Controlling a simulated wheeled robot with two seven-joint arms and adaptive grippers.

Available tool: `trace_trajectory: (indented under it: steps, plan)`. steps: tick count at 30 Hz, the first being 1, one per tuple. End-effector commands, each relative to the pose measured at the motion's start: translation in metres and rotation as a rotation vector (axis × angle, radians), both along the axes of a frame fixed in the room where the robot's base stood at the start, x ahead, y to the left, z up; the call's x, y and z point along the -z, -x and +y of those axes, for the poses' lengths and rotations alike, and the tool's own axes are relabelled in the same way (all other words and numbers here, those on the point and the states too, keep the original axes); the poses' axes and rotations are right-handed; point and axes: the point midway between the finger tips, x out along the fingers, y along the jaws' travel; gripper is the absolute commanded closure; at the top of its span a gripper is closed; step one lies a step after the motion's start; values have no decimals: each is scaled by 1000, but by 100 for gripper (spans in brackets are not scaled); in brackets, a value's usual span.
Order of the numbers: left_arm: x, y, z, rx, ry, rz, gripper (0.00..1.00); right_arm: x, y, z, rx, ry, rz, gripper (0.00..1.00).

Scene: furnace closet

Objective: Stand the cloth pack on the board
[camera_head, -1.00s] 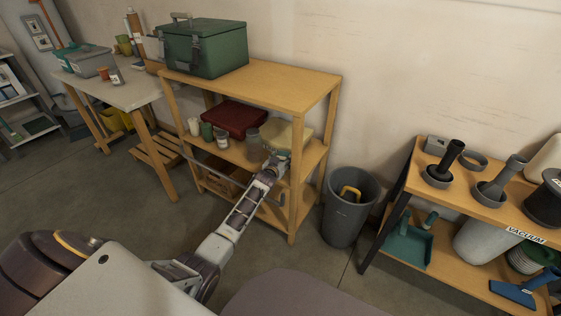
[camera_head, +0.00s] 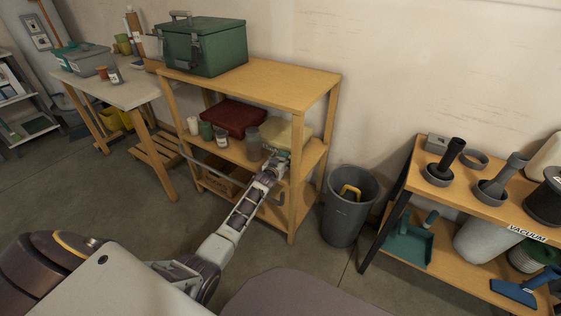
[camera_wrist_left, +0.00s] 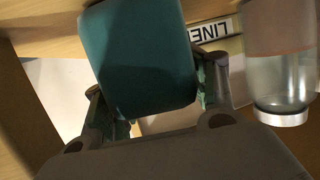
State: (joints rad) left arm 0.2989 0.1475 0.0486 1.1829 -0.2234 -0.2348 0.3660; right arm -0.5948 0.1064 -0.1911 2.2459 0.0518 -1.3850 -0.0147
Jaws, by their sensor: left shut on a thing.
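My left gripper (camera_head: 277,160) reaches into the right part of the middle level of the wooden shelf unit (camera_head: 318,150). It is shut on a teal pack with rounded corners, taken to be the cloth pack (camera_wrist_left: 138,55), which sits between the two fingers in the left wrist view. In the head view the pack is mostly hidden by the hand. A label reading "LINE" (camera_wrist_left: 213,31) shows upside down beside the pack, cut off at its edge. I cannot tell which surface is the board, nor whether the pack touches it. My right gripper is not in view.
A clear jar with a metal lid (camera_wrist_left: 283,85) is close beside the pack. A pale yellow item (camera_head: 300,134) lies behind the hand. A dark red item (camera_head: 233,118) and small containers (camera_head: 207,130) are to the left. A grey bin (camera_head: 349,215) stands right of the shelf unit.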

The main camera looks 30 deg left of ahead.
Motion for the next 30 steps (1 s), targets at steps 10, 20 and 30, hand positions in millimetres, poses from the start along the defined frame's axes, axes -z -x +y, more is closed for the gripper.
trace_trajectory:
  steps: [10, 20, 30]
  plan:
    - [2, 0, 0, 0, 0, -1, 20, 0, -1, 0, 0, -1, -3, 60]
    - [3, 0, 0, 0, 0, 2, 18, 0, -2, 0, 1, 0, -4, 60]
    - [2, 0, 0, 0, 0, 0, 18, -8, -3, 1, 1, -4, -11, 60]
